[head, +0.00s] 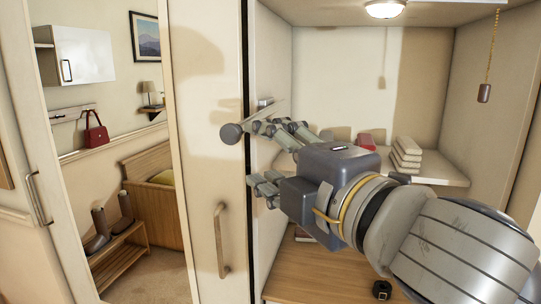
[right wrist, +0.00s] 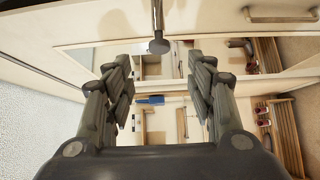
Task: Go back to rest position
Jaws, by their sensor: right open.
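My right gripper (head: 256,155) reaches left across the opening of a lit wardrobe, by the edge of its cream door (head: 205,170). Its fingers are spread and nothing is between them. A rod with a round grey knob (head: 231,133) sticks out just beyond the upper fingertips; from the head I cannot tell whether they touch. In the right wrist view the open gripper (right wrist: 160,75) has the knob (right wrist: 159,46) beyond its fingertips and apart from them. My left gripper is not in view.
A shelf (head: 445,178) with folded cloths (head: 406,153) is behind my right arm. A pull cord with a brown knob (head: 484,93) hangs at the right. The door has a vertical handle (head: 221,240). A small black object (head: 381,290) lies on the wooden surface below.

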